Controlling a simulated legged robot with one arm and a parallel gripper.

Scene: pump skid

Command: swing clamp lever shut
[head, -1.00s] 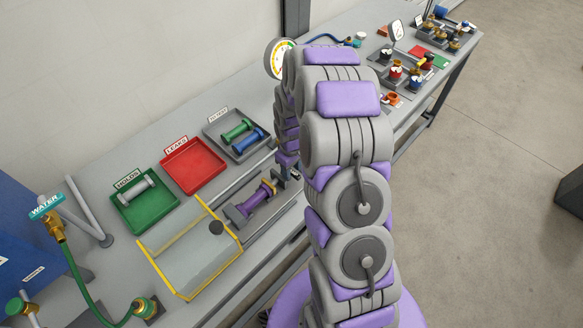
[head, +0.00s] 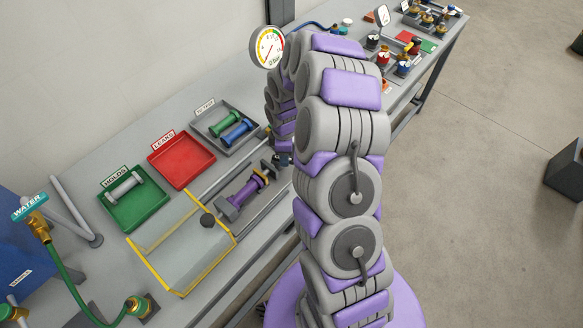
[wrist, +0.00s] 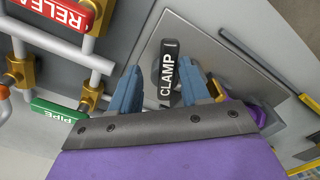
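The clamp lever (wrist: 168,75) is a dark handle with a white CLAMP label, seen in the wrist view over a grey plate. My gripper (wrist: 160,80) is open, with one blue finger on each side of the lever. I cannot tell whether either finger touches it. In the head view my arm hides the lever. A purple part with a gold collar (head: 243,195) lies on the bench beside my gripper, and a purple piece (wrist: 242,112) also shows at the right in the wrist view.
A yellow-edged clear guard (head: 180,245), green tray (head: 135,212), red tray (head: 182,160) and pressure gauge (head: 268,48) are on the bench.

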